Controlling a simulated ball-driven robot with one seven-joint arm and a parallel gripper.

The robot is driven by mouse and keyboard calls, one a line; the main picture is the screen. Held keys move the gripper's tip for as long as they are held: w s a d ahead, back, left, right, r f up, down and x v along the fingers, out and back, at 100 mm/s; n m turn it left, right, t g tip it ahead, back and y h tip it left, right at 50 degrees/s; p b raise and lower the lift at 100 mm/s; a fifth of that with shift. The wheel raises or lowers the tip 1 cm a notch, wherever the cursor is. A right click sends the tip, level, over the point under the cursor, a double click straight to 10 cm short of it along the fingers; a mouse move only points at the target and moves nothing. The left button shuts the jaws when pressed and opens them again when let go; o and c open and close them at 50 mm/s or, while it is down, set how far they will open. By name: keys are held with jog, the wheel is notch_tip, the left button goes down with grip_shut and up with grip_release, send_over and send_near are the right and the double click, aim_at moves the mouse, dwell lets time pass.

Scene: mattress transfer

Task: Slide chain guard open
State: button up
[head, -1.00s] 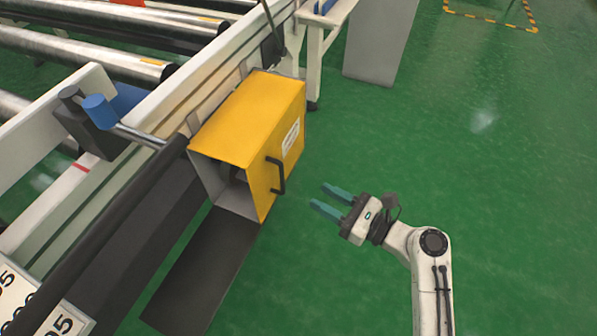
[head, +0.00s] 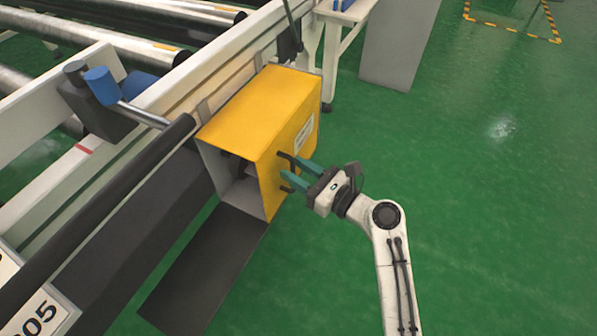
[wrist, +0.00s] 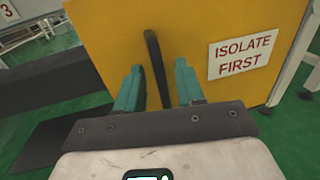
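The chain guard (head: 252,118) is a yellow box on the machine's side. Its near end is open and shows a dark interior. A black bar handle (wrist: 156,62) stands upright on its front face in the wrist view; in the head view it is partly hidden by the fingers. My gripper (head: 292,169) has teal fingers pointing at the handle. In the wrist view my gripper (wrist: 160,80) is open, with one finger on each side of the handle and a gap visible on both sides.
An "ISOLATE FIRST" label (wrist: 240,48) is on the guard's face, right of the handle. A dark flat plate (head: 205,268) extends below the guard's open end. A black rail (head: 95,220) runs along the machine. The green floor (head: 480,220) at right is clear.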

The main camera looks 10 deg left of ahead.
grip_shut()
dwell(0.3)
dwell(0.4)
